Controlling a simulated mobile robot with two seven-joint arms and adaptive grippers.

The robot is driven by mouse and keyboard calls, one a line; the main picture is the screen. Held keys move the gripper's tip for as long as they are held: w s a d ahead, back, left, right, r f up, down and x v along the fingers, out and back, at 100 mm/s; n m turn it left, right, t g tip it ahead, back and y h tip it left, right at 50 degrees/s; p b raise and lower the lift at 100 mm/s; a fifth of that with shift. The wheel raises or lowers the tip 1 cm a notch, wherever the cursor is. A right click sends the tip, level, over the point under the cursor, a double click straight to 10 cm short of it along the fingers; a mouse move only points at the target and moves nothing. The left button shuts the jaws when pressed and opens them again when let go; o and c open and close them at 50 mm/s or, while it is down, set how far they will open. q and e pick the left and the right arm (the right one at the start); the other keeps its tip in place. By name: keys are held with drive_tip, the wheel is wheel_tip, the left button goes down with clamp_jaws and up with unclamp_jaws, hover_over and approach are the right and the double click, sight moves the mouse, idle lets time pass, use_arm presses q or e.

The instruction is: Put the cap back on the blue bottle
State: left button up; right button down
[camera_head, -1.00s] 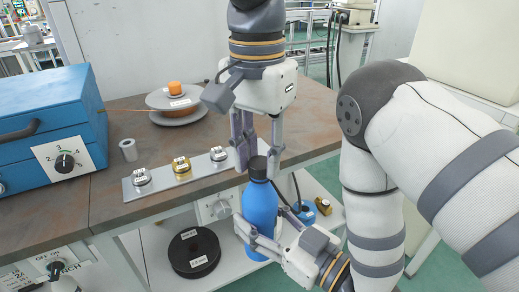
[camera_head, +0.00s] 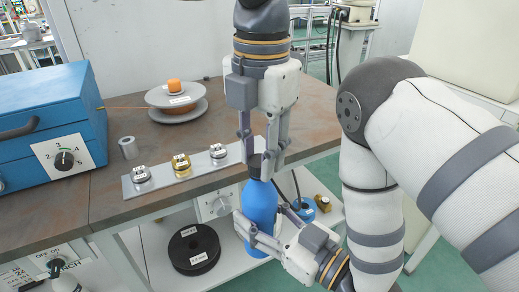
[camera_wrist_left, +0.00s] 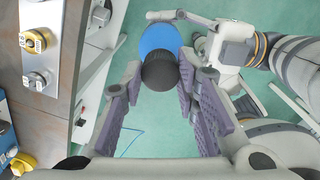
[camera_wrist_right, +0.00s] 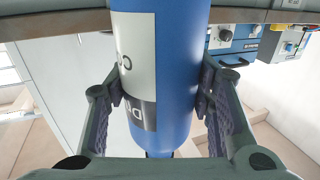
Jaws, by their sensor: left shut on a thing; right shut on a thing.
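The blue bottle (camera_head: 259,204) is held upright in front of the table's edge; its blue side with a white and dark label fills the right wrist view (camera_wrist_right: 180,70). The black cap (camera_head: 257,166) sits at the bottle's top, in line with it; I cannot tell whether it is screwed tight. My left gripper (camera_head: 261,163) points down from above, its fingers shut on the cap, which also shows in the left wrist view (camera_wrist_left: 160,72). My right gripper (camera_head: 262,232) comes from the lower right and is shut around the bottle's lower body.
A metal plate (camera_head: 200,176) with several labelled knobs lies along the table's front edge, left of the bottle. A blue cabinet (camera_head: 50,110), a spool (camera_head: 178,106) and a grey cylinder (camera_head: 129,147) stand on the table. A black reel (camera_head: 194,249) lies on the shelf below.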

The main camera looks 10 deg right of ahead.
use_arm(q)
drive_tip(key=shift+m, duration=1.1)
drive_tip(key=o, duration=0.8)
drive_tip(key=shift+c, duration=0.2)
drive_tip(key=shift+r, duration=0.15)
wheel_tip(320, 180, up, 4)
drive_tip(key=shift+r, duration=0.15)
drive_tip(key=shift+c, duration=0.4)
